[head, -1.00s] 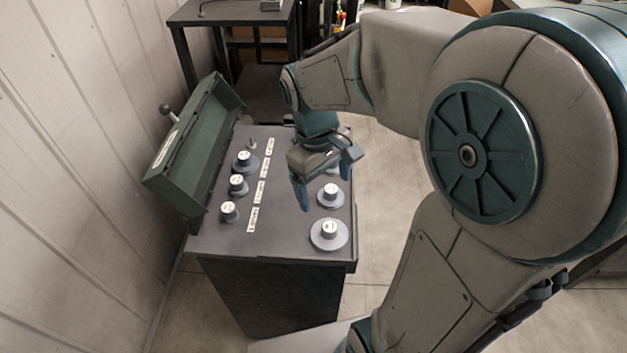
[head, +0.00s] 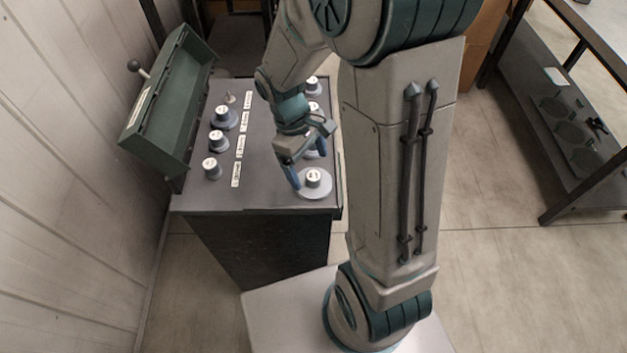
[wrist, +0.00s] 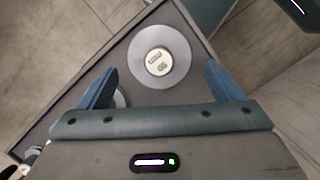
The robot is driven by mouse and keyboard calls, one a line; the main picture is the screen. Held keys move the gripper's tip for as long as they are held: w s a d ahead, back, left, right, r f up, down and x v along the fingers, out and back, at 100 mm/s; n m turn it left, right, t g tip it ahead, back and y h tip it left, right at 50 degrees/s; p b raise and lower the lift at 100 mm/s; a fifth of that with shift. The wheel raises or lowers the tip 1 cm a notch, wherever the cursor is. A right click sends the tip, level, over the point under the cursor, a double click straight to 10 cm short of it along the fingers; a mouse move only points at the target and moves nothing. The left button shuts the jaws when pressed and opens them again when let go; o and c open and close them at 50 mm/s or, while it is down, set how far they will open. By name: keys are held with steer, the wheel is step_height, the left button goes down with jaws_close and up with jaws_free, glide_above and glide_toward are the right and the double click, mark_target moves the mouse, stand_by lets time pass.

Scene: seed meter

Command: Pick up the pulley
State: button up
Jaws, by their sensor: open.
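Several pulleys stand on the dark bench top (head: 262,190), each a grey disc with a pale numbered hub. The nearest large pulley (head: 314,183) sits by the front right corner of the bench. In the wrist view this large pulley (wrist: 160,57) lies ahead of the fingers, near the middle. In the wrist view the blue fingers of my gripper (wrist: 157,84) are spread wide. Another disc shows partly behind the left finger. Smaller pulleys (head: 212,167) stand in a row on the left.
White label strips (head: 242,140) run along the middle of the bench. An open green housing with a lever (head: 165,105) stands along the bench's left edge, near the wall. A dark shelf table (head: 580,110) stands at the right, with clear floor between.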

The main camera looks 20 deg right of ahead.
mark_target(313, 175)
steer(key=x, duration=0.4)
steer(key=shift+s+d+f, duration=0.1)
steer(key=shift+d+f, duration=0.05)
steer(key=shift+f, duration=0.2)
steer(key=c, duration=0.8)
steer(key=shift+o, duration=0.2)
steer(key=shift+r, duration=0.15)
